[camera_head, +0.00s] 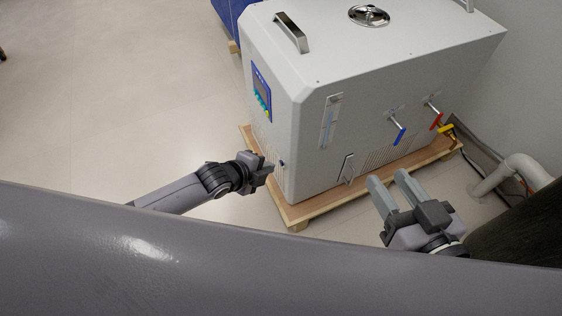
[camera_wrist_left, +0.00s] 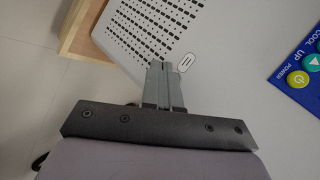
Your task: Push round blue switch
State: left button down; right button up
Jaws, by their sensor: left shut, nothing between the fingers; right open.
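The large grey machine (camera_head: 350,90) has a blue control panel (camera_head: 262,90) on its left face, with a column of small round coloured buttons. In the left wrist view the panel (camera_wrist_left: 284,72) is at the right edge, showing a round teal-blue button (camera_wrist_left: 314,62) beside a yellow-green POWER button (camera_wrist_left: 299,79). My left gripper (camera_head: 270,168) is shut and empty, low beside the left face, below the panel. In the left wrist view its fingertips (camera_wrist_left: 164,64) are left of the buttons. My right gripper (camera_head: 388,178) is open and empty in front of the machine.
A small oval fitting (camera_wrist_left: 186,62) is beside my left fingertips. The machine stands on a wooden pallet (camera_head: 300,213). Blue (camera_head: 399,136) and red (camera_head: 437,120) valve handles stick out of its front. A white pipe (camera_head: 515,175) is at right.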

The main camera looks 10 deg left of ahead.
dwell(0.6)
pick_arm(q)
jog(key=shift+w+d, duration=0.25)
jog(key=shift+d, duration=0.15)
jog(key=shift+w+d, duration=0.1)
jog(key=shift+d, duration=0.05)
dwell(0.5)
jog(key=shift+s+a+p, duration=0.35)
jog(key=shift+a+p, duration=0.1)
jog(key=shift+a, duration=0.05)
